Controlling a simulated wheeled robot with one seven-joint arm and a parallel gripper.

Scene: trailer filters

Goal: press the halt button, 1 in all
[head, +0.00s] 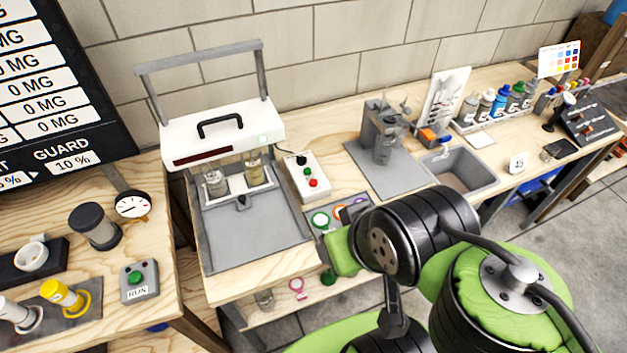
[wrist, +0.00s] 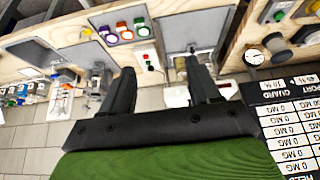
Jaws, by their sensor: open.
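A small white control box (head: 301,172) stands on the wooden bench just right of the white-topped machine. In the wrist view the box (wrist: 148,58) shows upside down between the fingers of my gripper (wrist: 160,72). My gripper is open and empty, apart from the box. In the head view my arm fills the lower right, and the fingers are not clearly visible.
The machine (head: 222,135) with two jars stands left of the box. A grey box with a green RUN button (head: 135,278) sits at the left. A panel with coloured rings (head: 320,220) lies in front. A sink (head: 460,168) and bottles stand to the right.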

